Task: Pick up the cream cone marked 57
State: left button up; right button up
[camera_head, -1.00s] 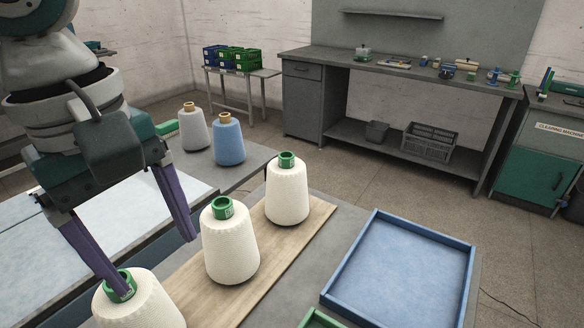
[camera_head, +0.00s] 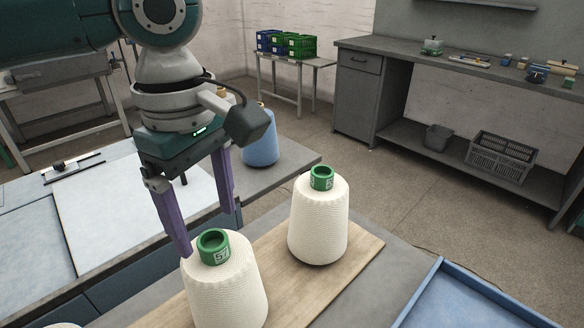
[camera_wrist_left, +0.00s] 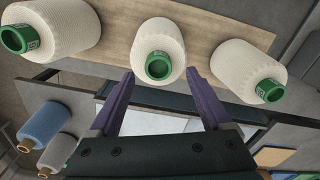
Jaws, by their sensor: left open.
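The cream cone marked 57 (camera_head: 228,290) stands upright on a wooden board (camera_head: 278,272), with a green tube top bearing the number. My left gripper (camera_head: 207,231) is open and empty, its purple fingers pointing down just behind this cone's top; one fingertip overlaps the tube's left edge in the picture. In the left wrist view a middle cream cone (camera_wrist_left: 160,38) lies ahead, its green tube between the open fingertips (camera_wrist_left: 160,75). I cannot tell whether they touch. My right gripper is not in view.
Another cream cone (camera_head: 318,225) stands behind right on the board; a third shows barely at the lower left edge. A blue cone (camera_head: 261,143) stands on a grey table beyond the gripper. A blue tray (camera_head: 436,268) lies at right. Bare grey tabletop lies between board and tray.

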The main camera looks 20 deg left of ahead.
aim_at(215, 241)
pick_arm(q)
notch_tip(215, 241, down, 3)
jog(key=shift+d+f, duration=0.1)
jog(key=shift+f, duration=0.1)
jog(key=shift+w, duration=0.1)
jog(key=shift+c, duration=0.3)
grip_shut()
jog(key=shift+r, duration=0.1)
